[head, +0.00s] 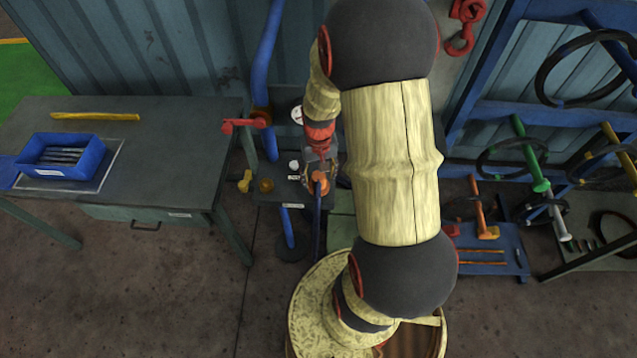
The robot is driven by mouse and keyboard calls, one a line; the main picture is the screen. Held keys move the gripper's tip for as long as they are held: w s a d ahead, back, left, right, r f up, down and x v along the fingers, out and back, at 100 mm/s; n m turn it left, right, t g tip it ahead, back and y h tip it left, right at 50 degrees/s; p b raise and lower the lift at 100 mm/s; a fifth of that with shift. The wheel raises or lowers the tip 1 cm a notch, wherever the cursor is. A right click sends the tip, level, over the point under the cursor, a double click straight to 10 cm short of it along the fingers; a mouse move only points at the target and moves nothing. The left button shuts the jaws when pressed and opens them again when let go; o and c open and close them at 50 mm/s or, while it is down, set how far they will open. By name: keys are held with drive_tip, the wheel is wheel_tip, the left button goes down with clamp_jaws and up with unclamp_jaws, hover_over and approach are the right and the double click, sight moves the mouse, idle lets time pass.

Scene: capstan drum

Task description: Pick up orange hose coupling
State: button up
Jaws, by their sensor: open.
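The orange hose coupling (320,184) is a small orange round piece near the middle of the head view, at the small dark stand beside the blue pipe. My gripper (319,172) is at the end of my arm, just above the coupling in the picture. Its jaws are open, and the fingers appear to be on either side of the coupling. I cannot tell whether they touch it. My arm covers what lies to the right of the coupling.
A red-handled valve (246,124) sits on the blue pipe (266,60) left of my gripper. A brass fitting (266,185) and a yellow piece (245,181) are close by. A workbench (190,150) with a blue bin (60,155) stands left; racks with tools stand right.

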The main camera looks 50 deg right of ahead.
drive_tip(key=shift+f, duration=0.7)
drive_tip(key=shift+c, duration=0.3)
drive_tip(key=c, duration=1.3)
drive_tip(key=shift+r, duration=0.1)
drive_tip(key=shift+r, duration=0.5)
wheel_tip(320, 180, up, 2)
drive_tip(key=shift+r, duration=0.15)
drive_tip(key=s+a+r, duration=0.2)
drive_tip(key=s+r, duration=0.1)
drive_tip(key=s+a+r+p, duration=0.1)
drive_tip(key=s+a+r, duration=0.2)
drive_tip(key=s, duration=0.1)
drive_tip(key=s+a+r+p, duration=0.1)
drive_tip(key=s+a+r, duration=0.2)
drive_tip(key=s, duration=0.1)
drive_tip(key=shift+s+a+r, duration=0.1)
drive_tip(key=shift+a+r, duration=0.15)
drive_tip(key=shift+r, duration=0.05)
